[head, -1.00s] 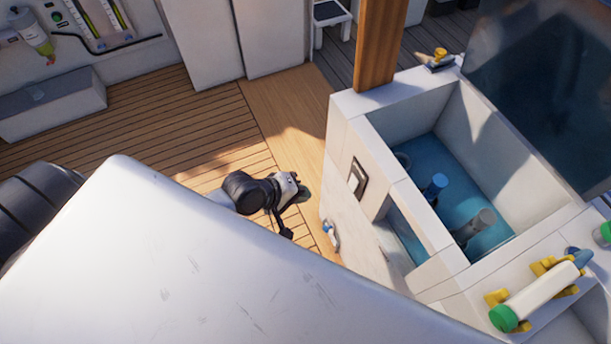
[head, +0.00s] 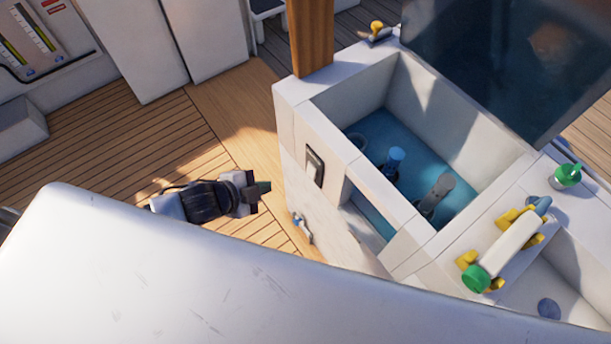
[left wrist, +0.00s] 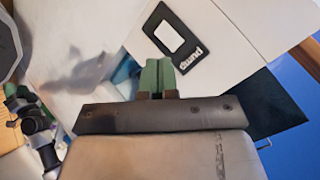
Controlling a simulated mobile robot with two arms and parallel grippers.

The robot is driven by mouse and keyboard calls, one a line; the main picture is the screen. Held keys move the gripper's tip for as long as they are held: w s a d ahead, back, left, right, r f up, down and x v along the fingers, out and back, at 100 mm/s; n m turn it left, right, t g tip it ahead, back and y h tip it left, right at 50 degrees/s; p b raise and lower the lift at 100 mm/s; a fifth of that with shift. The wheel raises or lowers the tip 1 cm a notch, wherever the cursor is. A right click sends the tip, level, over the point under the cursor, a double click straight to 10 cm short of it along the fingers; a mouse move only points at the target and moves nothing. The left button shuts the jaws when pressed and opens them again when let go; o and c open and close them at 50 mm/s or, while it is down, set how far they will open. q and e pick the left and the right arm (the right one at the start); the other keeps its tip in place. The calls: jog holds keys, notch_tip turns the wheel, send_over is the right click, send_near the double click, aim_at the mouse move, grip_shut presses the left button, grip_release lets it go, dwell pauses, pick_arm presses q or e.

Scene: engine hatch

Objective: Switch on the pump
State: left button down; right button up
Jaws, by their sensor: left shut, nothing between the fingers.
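The pump switch (head: 315,167) is a white rocker in a dark plate on the outer side wall of the white hatch box. In the left wrist view the pump switch (left wrist: 170,36) shows close ahead, with the word "PUMP" on its dark plate. My left gripper (head: 262,188) is shut and empty, to the left of the switch and slightly lower, apart from it in the head view. In the left wrist view its green fingertips (left wrist: 159,76) are together just below the plate. I cannot tell which way the rocker is set. My right gripper is not in view.
The open hatch box (head: 300,90) holds blue water with a blue fitting (head: 395,160) and a grey one in it. A white cylinder with a green cap (head: 475,278) rests in yellow clips at the right. A wooden post (head: 310,40) rises behind the switch wall.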

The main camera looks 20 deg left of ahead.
pick_arm(q)
jog(key=m, duration=0.3)
jog(key=s+m, duration=0.1)
jog(key=m, duration=0.5)
jog(key=shift+s+a+f+h, duration=0.15)
jog(key=shift+s+h, duration=0.05)
jog(key=shift+h, duration=0.2)
jog(key=b, duration=0.2)
send_near(310, 176)
jog(key=x, duration=0.6)
jog(key=shift+w+d+f, duration=0.2)
jog(key=shift+w+f, duration=0.1)
jog(key=shift+w, duration=0.1)
